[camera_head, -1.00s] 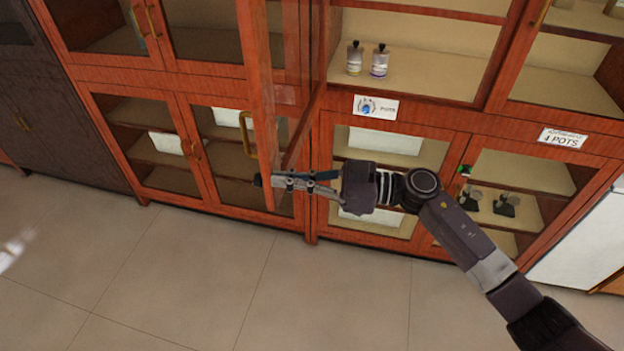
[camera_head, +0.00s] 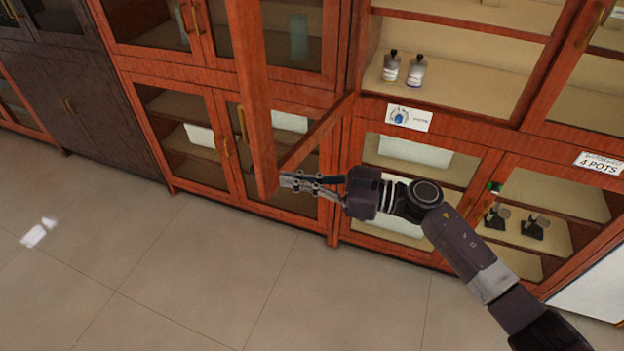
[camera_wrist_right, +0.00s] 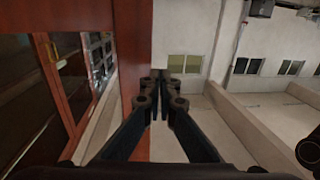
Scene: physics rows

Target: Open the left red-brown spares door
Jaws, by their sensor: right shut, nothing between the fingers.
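The red-brown spares door (camera_head: 255,95) stands swung well out from the cabinet, seen nearly edge-on in the head view. Its lower rail (camera_head: 318,130) runs back to the cabinet on the right. My right gripper (camera_head: 287,181) is shut and empty, with its fingertips at the lower free corner of the door, on the opening side. In the right wrist view, the closed fingers (camera_wrist_right: 169,82) lie close in front of the door's red-brown frame (camera_wrist_right: 138,45); whether they touch it is unclear. My left gripper is not in view.
The open compartment shows two bottles (camera_head: 402,68) on its shelf. A label (camera_head: 409,117) sits below. Closed glass doors (camera_head: 185,135) stand lower left and a dark cabinet (camera_head: 110,130) further left. Tiled floor (camera_head: 190,270) in front is clear.

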